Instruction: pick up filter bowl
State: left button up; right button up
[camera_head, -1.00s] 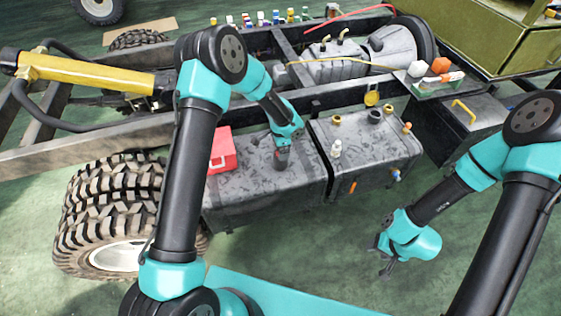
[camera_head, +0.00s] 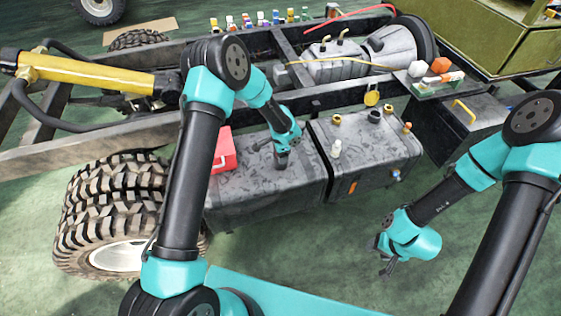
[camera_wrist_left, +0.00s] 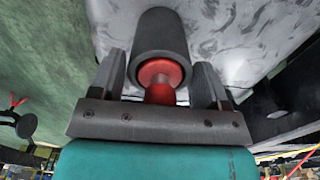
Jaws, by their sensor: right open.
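A dark grey cylinder with a red end piece, which looks like the filter bowl (camera_wrist_left: 160,32), lies between the fingers of my left gripper (camera_wrist_left: 160,78) in the left wrist view. Whether the fingers press on it is unclear. In the head view my left gripper (camera_head: 282,158) points down over the top of the grey left tank (camera_head: 250,190). The cylinder shows there only as a small dark shape at the fingertips. My right gripper (camera_head: 384,262) is open and empty, low over the green floor, apart from the tanks.
A red box (camera_head: 222,152) sits on the tank left of my gripper. The right tank (camera_head: 365,150) carries several caps and fittings. A chassis rail (camera_head: 330,95) runs behind the tanks, and a large tyre (camera_head: 110,215) stands left. The floor in front is clear.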

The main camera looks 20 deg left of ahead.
pick_arm(q)
jog(key=c, duration=0.9)
jog(key=shift+r, duration=0.1)
jog(key=shift+c, duration=0.2)
jog(key=shift+r, duration=1.3)
jog(key=s+d+r, duration=0.1)
jog(key=s+d, duration=0.1)
jog(key=s, duration=0.5)
jog(key=s+d+r, duration=0.1)
jog(key=s+d, duration=0.1)
jog(key=s, duration=0.6)
jog(key=shift+s+d, duration=0.2)
jog(key=shift+r, duration=0.1)
